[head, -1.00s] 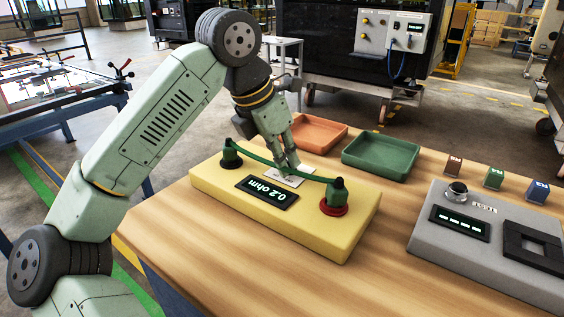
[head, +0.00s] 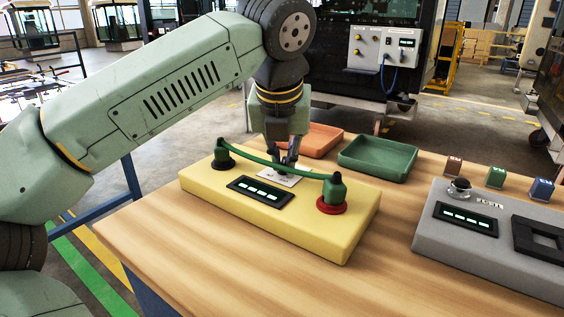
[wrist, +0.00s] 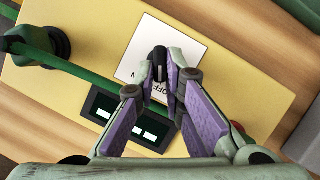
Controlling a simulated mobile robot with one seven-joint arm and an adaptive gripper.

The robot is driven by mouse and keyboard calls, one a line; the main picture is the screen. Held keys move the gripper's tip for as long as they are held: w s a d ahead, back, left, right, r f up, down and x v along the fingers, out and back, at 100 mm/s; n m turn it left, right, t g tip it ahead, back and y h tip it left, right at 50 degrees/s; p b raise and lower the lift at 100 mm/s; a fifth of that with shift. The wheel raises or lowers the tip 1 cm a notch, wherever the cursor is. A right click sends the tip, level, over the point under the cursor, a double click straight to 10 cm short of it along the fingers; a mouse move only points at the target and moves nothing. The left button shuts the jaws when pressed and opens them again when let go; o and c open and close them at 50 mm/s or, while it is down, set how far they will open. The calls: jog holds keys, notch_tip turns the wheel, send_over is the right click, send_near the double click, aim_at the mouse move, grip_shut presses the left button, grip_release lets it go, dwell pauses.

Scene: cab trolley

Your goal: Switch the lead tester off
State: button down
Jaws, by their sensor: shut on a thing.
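The lead tester (head: 290,222) is a yellow box on the wooden bench. Its display (head: 260,191) shows dashes, also in the wrist view (wrist: 130,124). A green lead (head: 303,172) bows between a black-based terminal (head: 223,155) and a red-based terminal (head: 334,192). My gripper (head: 287,167) reaches down behind the lead at the white switch plate (head: 277,178). In the wrist view its fingertips (wrist: 165,74) are closed around a small black switch lever (wrist: 159,58). The word OFF shows on the plate beside the fingers; part of the plate is hidden by them.
An orange tray (head: 322,138) and a green tray (head: 378,157) stand behind the tester. A grey test unit (head: 435,235) with a knob and display stands at right, with three small coloured blocks behind it. The bench front is clear.

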jog(key=shift+n, duration=0.3)
jog(key=c, duration=1.7)
grip_release()
jog(key=v, duration=1.2)
jog(key=shift+d, duration=0.15)
